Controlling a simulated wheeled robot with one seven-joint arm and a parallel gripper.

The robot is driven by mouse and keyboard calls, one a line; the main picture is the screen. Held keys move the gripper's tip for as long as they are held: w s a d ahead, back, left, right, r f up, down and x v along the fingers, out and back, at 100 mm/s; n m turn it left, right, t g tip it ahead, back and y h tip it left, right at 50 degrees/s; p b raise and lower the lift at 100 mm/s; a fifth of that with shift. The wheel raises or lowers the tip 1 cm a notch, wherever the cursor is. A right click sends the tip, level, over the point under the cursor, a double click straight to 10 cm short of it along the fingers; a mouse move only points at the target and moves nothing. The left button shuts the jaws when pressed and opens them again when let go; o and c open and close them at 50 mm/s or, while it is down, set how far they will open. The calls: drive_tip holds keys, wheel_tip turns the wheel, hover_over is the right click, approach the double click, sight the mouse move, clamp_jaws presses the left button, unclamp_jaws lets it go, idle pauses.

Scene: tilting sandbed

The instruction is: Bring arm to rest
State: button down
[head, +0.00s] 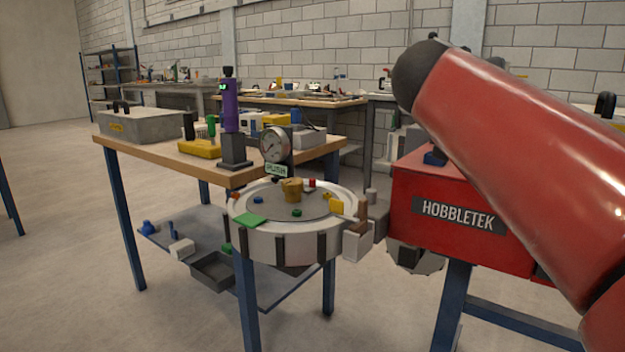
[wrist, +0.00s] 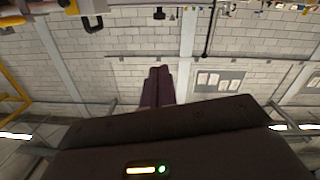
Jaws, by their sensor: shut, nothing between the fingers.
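My arm fills the right side of the head view as a thick red link, raised in front of the bench. My gripper is out of the head view. In the wrist view my gripper (wrist: 158,85) shows as a dark body with two dark fingers close together. It is shut and empty, with the wall and ceiling beams behind it. Nothing touches the fingers.
A round sandbed (head: 290,240) with small coloured pieces stands at the wooden table's (head: 150,152) corner, under a pressure gauge (head: 275,145). A red HOBBLETEK box (head: 420,190) sits partly behind my arm. Open floor (head: 60,250) lies at left.

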drive_tip(key=s+a+f+n+g+y+p, duration=0.1)
drive_tip(key=s+a+f+g+y+p, duration=0.1)
drive_tip(key=s+f, duration=0.5)
drive_tip(key=s+a+f+n+g+y+p, duration=0.2)
drive_tip(key=s+f, duration=0.6)
drive_tip(key=f, duration=0.7)
drive_tip(key=s+a+f+n+g+y+p, duration=0.2)
drive_tip(key=s+a+f+g+y, duration=0.2)
drive_tip(key=s+f, duration=0.4)
wheel_tip(320, 180, down, 4)
drive_tip(key=a+y, duration=0.1)
drive_tip(key=y, duration=0.1)
drive_tip(key=shift+y, duration=0.4)
